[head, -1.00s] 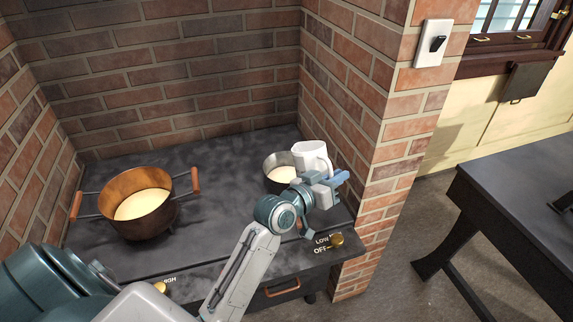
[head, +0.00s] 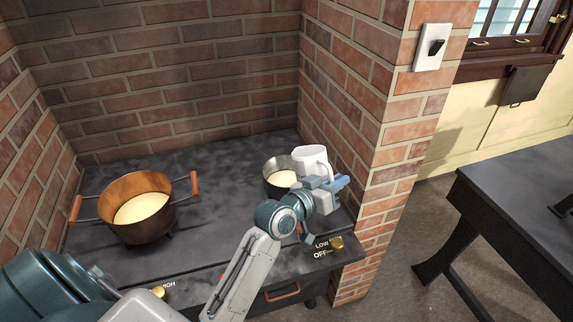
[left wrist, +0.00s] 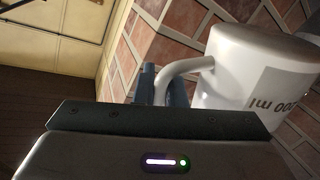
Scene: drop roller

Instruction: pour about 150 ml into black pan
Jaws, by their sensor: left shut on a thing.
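A white jug (head: 309,158) is in my left gripper (head: 328,187), which is shut on its handle at the right of the stove. In the left wrist view the jug (left wrist: 234,85) shows its handle between the blue fingers and part of a printed "ml" marking. The jug looks tilted; its contents and any stream are hidden. The small dark pan (head: 274,166) stands just left of the jug, with pale cream liquid in it. The jug is at the pan's right rim; I cannot tell whether they touch. My right gripper is not in view.
A copper pot (head: 128,190) with wooden handles and pale liquid stands at the left of the stove top (head: 220,200). Brick walls close in the back and sides, with the right pillar (head: 345,110) near the jug. Brass knobs (head: 336,243) line the front.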

